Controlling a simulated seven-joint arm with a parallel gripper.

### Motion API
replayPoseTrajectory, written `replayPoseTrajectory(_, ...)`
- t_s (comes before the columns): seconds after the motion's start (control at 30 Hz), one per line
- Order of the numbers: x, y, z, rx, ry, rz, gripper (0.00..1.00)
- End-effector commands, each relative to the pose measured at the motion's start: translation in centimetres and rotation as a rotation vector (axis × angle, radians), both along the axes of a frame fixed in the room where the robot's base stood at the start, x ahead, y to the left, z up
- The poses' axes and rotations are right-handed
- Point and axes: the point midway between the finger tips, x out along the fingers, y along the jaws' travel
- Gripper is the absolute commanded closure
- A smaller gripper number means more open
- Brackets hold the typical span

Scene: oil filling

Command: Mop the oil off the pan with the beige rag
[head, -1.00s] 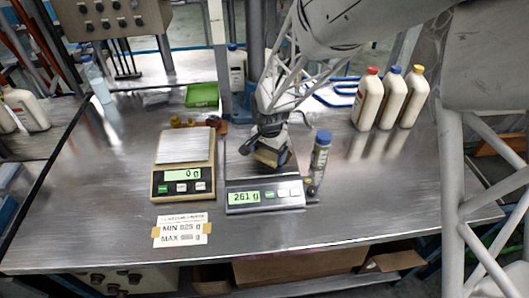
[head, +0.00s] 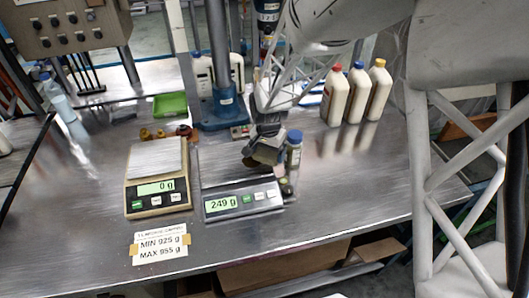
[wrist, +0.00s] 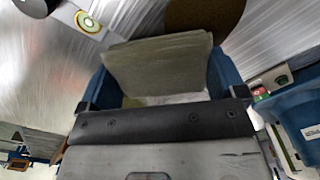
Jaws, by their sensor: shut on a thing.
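The beige rag (head: 268,149) hangs in my gripper (head: 263,157). In the wrist view the folded rag (wrist: 160,62) sits between the blue fingers, which are shut on it. The rag is over the right side of the silver scale's pan (head: 222,168); whether it touches the pan is not clear. The silver scale (head: 242,202) reads 249 g. A dark brown round patch (wrist: 205,14) shows at the top of the wrist view; I cannot tell if it is oil. The gripper and rag hide part of the pan.
A blue-capped bottle (head: 293,152) stands close to the right of the rag. A beige-framed scale (head: 158,178) reading 0 g is to the left. A limits card (head: 160,244) lies in front. Several bottles (head: 357,95) stand behind right. A green tray (head: 170,105) is behind.

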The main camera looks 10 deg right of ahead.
Motion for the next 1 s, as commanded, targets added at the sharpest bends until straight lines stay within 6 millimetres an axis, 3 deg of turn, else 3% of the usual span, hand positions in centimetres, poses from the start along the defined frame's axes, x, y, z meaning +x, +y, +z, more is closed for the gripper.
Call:
replayPoseTrajectory(0.37,-0.2,1.1,0.0,0.000,0.000,0.001,0.29)
replayPoseTrajectory(1.0,-1.6,8.1,0.0,0.000,0.000,0.002,0.29)
